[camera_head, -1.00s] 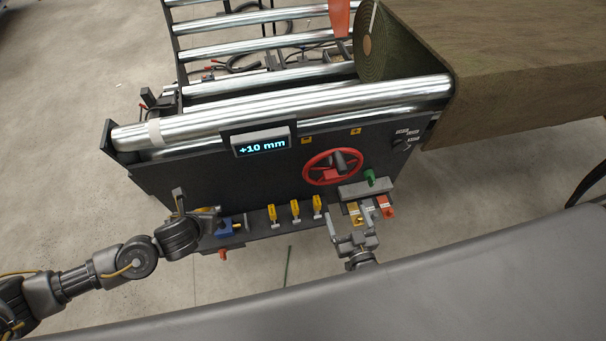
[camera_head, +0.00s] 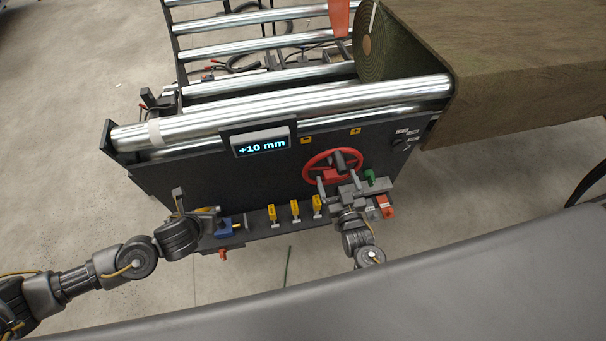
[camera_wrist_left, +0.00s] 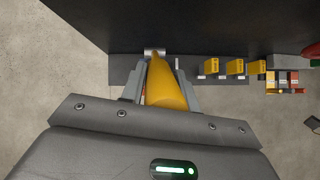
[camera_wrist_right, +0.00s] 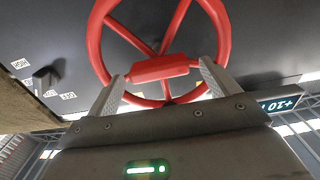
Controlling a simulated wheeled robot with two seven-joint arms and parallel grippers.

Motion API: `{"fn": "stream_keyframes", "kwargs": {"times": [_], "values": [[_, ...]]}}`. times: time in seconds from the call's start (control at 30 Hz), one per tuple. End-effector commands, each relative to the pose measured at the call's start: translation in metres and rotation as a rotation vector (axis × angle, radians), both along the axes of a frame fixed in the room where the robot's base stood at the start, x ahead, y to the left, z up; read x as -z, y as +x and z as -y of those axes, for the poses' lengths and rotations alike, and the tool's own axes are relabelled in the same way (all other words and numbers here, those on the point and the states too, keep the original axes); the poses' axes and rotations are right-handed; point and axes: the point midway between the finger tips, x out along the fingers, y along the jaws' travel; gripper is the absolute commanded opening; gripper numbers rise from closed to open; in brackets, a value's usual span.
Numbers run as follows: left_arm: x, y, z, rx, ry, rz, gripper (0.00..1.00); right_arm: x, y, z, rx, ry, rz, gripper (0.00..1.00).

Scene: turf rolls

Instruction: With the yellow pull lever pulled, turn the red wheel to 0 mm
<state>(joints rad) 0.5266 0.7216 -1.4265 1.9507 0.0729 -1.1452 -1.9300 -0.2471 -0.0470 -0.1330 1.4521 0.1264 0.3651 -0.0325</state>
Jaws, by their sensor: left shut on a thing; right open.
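The red wheel (camera_head: 331,168) is on the dark front panel, and the display (camera_head: 262,146) above it to the left reads +10 mm. My right gripper (camera_head: 339,178) is open at the wheel's lower part. In the right wrist view its fingers (camera_wrist_right: 160,85) stand apart, on either side of the red hub block (camera_wrist_right: 160,69) from this angle; contact cannot be told. My left gripper (camera_head: 197,203) is at the panel's left end, shut on the yellow pull lever (camera_wrist_left: 165,85), which lies between its fingers. In the head view the gripper mostly hides the lever.
A green knob (camera_head: 369,177) and an orange-red block (camera_head: 385,201) sit close right of my right gripper. Metal rollers (camera_head: 290,110) and a turf roll (camera_head: 370,45) lie above the panel. A blue part (camera_head: 224,228) is beside my left gripper.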

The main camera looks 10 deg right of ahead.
Motion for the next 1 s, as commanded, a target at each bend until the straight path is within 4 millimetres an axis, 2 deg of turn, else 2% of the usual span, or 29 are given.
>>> {"fn": "stream_keyframes", "kwargs": {"times": [0.03,0.13,0.43,0.9,1.0], "values": [[0.003,-0.0054,0.0043,0.012,-0.006,-0.009,0.0,0.0003,0.0048,-0.0001,0.0,0.0,0.0,0.87],[0.003,-0.0052,0.0042,0.012,-0.006,-0.009,0.0,0.0002,0.0099,0.0,0.0,0.0,0.0,0.87],[0.0028,-0.005,0.0042,0.012,-0.006,-0.008,0.0,0.0004,0.0118,0.0,0.0,0.0,0.0,0.87],[0.0024,-0.0046,0.0043,0.011,-0.007,-0.007,0.0,0.0004,0.0114,-0.0004,-0.001,0.0,0.0,0.27],[0.0023,-0.0044,0.0043,0.011,-0.007,-0.007,0.0,0.0004,0.0114,-0.0006,-0.001,-0.001,0.0,0.24]]}}
